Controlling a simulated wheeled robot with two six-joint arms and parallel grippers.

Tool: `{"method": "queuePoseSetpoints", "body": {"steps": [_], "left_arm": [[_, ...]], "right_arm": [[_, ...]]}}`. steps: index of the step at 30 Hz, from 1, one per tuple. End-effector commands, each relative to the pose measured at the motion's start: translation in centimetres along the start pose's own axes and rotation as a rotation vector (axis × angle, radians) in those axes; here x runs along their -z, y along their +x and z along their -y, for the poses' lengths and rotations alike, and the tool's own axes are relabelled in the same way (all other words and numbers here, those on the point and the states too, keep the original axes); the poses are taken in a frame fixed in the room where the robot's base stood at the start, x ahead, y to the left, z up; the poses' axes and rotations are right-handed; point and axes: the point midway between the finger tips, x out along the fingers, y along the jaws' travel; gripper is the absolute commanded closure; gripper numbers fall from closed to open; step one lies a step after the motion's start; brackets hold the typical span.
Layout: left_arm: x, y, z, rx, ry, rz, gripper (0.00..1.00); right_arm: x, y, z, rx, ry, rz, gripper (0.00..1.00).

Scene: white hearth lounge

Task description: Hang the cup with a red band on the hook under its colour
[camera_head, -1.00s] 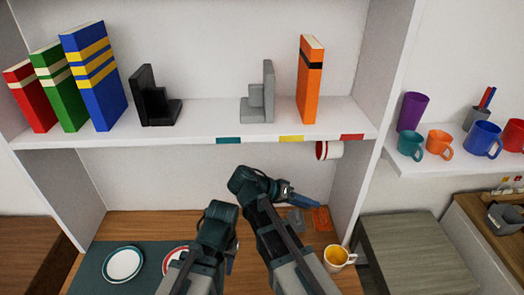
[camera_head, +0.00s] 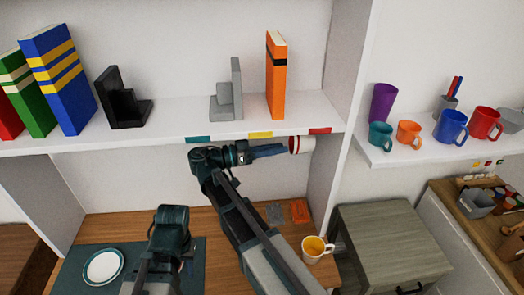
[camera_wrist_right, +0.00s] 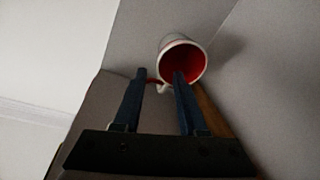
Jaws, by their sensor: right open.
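The white cup with a red band (camera_head: 302,145) is on its side just below the shelf edge, near the red patch (camera_head: 319,131). The hook is hidden. In the right wrist view the cup (camera_wrist_right: 195,49) shows its red inside, and its handle (camera_wrist_right: 158,84) appears between or just beyond the fingertips. My right gripper (camera_head: 284,149) is open beside the cup; its two blue fingers also show in the right wrist view (camera_wrist_right: 160,74). Whether they touch the cup is unclear. My left arm is low at the left; its fingers cannot be made out.
Teal (camera_head: 198,139) and yellow (camera_head: 260,135) patches mark the same shelf edge. A yellow cup (camera_head: 313,251) stands on the counter below, and a plate (camera_head: 103,266) lies at left. A side wall (camera_head: 324,185) stands close right of the hanging cup.

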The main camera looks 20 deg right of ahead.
Motion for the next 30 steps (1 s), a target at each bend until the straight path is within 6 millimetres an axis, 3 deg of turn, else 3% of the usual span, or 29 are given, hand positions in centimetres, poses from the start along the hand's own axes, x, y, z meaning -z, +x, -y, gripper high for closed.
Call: {"method": "queuePoseSetpoints", "body": {"steps": [6,15,29,30], "left_arm": [[0.0,0.0,0.0,0.000,0.000,0.000,0.61],[0.0,0.0,0.0,0.000,0.000,0.000,0.61],[0.0,0.0,0.0,0.000,0.000,0.000,0.61],[0.0,0.0,0.0,0.000,0.000,0.000,0.61]], "right_arm": [[-0.1,4.2,-0.1,-0.002,-0.001,0.001,0.59],[0.0,7.9,0.0,0.000,-0.001,0.001,0.59],[0.0,8.8,0.0,0.002,-0.001,0.000,0.59],[0.0,8.8,0.0,0.002,-0.001,0.000,0.64]]}}
